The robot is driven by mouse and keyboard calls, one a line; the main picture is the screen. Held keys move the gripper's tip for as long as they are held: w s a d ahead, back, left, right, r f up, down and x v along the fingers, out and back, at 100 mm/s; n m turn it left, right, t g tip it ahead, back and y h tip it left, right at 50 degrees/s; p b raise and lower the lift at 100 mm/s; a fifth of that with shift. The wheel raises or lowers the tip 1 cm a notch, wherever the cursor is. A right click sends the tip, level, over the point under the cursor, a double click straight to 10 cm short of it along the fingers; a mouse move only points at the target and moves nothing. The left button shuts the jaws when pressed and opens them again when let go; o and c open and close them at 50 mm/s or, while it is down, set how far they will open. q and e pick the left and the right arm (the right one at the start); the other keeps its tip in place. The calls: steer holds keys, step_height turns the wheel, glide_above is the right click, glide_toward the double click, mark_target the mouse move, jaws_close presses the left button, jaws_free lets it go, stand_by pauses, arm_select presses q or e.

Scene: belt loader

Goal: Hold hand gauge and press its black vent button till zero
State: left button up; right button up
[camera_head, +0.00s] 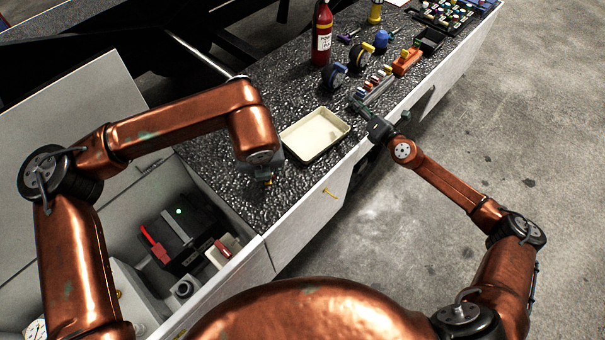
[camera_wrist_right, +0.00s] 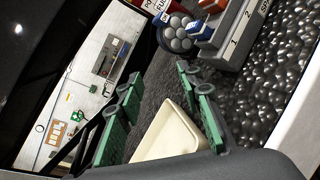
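I cannot make out for certain which object is the hand gauge, and no black vent button can be told. Two round dark objects with yellow and blue parts, one nearer (camera_head: 335,76) and one farther (camera_head: 359,56), stand on the speckled counter. A small white dial (camera_head: 36,330) shows at the lower left edge. My right gripper (camera_head: 372,122) is over the counter's front edge, right of the cream tray; in the wrist view its green fingers (camera_wrist_right: 160,112) are spread with nothing between them. My left gripper (camera_head: 264,178) hangs left of the tray, its fingers too small to read.
The cream tray (camera_head: 317,132) lies on the counter. A numbered rack (camera_head: 374,87), an orange block (camera_head: 407,62), a red extinguisher (camera_head: 322,35) and several small items stand farther back. An open bay with a black device (camera_head: 180,235) is lower left. The floor (camera_head: 500,130) at right is clear.

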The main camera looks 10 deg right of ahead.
steer(key=s+a+n+g+y, duration=0.1)
steer(key=s+a+n, duration=0.1)
steer(key=a, duration=0.2)
steer(key=s+a+f+n+g+y, duration=0.1)
steer(key=s+a+n+y, duration=0.1)
steer(key=s+a+n, duration=0.1)
steer(key=s+a+f+n+g+y, duration=0.1)
steer(key=s+a+n+g, duration=0.1)
steer(key=a, duration=0.4)
steer(key=shift+s+f+n+y, duration=0.1)
steer(key=shift+s+n+y, duration=0.3)
steer(key=shift+s+n, duration=0.15)
steer(key=s+a+n+g+y, duration=0.1)
steer(key=s+a+n+g, duration=0.1)
steer(key=s+a+n, duration=0.1)
steer(key=s+a+f+n+g+y, duration=0.1)
steer(key=s+a+n+g, duration=0.1)
steer(key=s, duration=0.3)
steer(key=s+a+n+g, duration=0.1)
steer(key=s+a+n, duration=0.4)
steer(key=shift+f+g+y, duration=0.25)
steer(key=shift+g+y, duration=0.15)
steer(key=shift+s+a, duration=0.1)
steer(key=shift+a, duration=0.15)
steer(key=x, duration=1.1)
steer(key=shift+a+f, duration=0.2)
steer(key=shift+f, duration=0.1)
steer(key=shift+c, duration=0.3)
jaws_close()
